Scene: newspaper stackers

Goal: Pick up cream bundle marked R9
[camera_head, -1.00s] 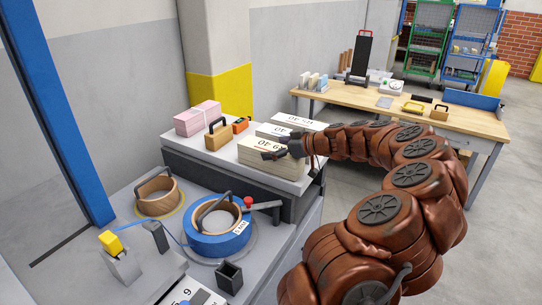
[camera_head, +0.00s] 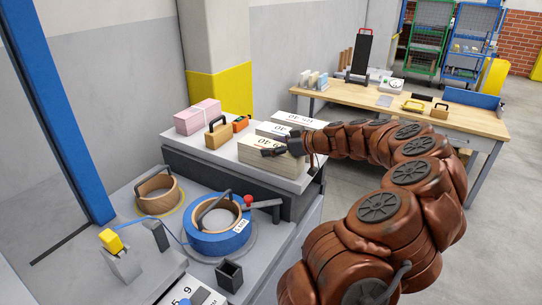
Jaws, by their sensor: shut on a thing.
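The cream bundle (camera_head: 266,160) lies on the light top of the raised grey stand, at its front right. A printed label on its top face reads partly as "40"; the rest is covered by my gripper. My gripper (camera_head: 283,150) is at the right end of this bundle, with dark fingers over its top edge, and is shut on it. The lower finger contact is hidden. The bundle appears level and still at the stand's surface; I cannot tell whether there is a gap below it.
Behind stand other pale bundles (camera_head: 298,121), a pink bundle (camera_head: 198,117), a wooden block with a handle (camera_head: 217,135) and an orange device (camera_head: 241,124). A blue strap reel (camera_head: 222,238) sits in front. A wooden workbench (camera_head: 340,93) is behind my arm.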

